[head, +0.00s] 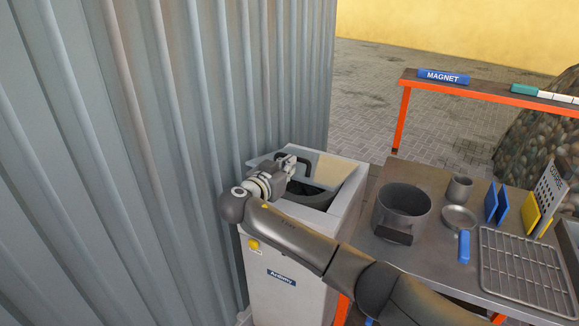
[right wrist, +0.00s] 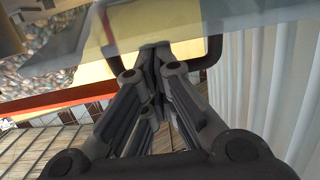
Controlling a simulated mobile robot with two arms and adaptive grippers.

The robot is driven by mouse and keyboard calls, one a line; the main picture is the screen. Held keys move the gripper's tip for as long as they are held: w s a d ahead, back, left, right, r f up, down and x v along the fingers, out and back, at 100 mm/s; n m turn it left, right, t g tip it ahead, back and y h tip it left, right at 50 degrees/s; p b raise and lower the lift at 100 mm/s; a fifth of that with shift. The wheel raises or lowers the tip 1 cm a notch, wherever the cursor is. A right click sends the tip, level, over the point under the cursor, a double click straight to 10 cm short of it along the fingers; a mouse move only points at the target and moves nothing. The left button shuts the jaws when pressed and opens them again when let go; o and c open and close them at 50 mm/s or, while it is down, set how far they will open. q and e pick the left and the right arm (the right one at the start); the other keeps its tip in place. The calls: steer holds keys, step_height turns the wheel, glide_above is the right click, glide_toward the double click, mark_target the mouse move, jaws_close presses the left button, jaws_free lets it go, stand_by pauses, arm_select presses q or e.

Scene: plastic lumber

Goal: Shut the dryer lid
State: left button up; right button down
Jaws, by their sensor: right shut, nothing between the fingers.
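The dryer (head: 272,300) is a pale grey box labelled "Avalony" against the corrugated wall. Its top shows a dark round drum opening (head: 318,198). A see-through lid panel (head: 335,168) shows at the top; its exact angle is hard to tell. A dark handle (head: 305,163) is on the lid, and the handle also shows in the right wrist view (right wrist: 216,50). My right gripper (head: 288,163) is shut and empty over the dryer top. In the right wrist view its fingertips (right wrist: 154,52) are close to the handle, between its two sides; contact is unclear. My left gripper is out of view.
A corrugated metal wall (head: 170,120) stands directly left of the dryer. On the right, a metal table (head: 430,180) holds a dark pot (head: 403,208), a mug (head: 459,188), a small pan (head: 459,217) and a wire rack (head: 525,270). My right arm spans the dryer's front.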

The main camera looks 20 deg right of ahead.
steer(key=shift+s+a+f+b, duration=0.15)
steer(key=shift+f+b, duration=0.45)
steer(key=shift+f, duration=0.05)
steer(key=shift+s+a+f+b, duration=0.1)
steer(key=shift+a+f+b, duration=0.1)
steer(key=shift+f+b, duration=0.45)
steer(key=shift+s+a+f+b, duration=0.15)
steer(key=shift+f+b, duration=0.35)
steer(key=shift+f, duration=0.35)
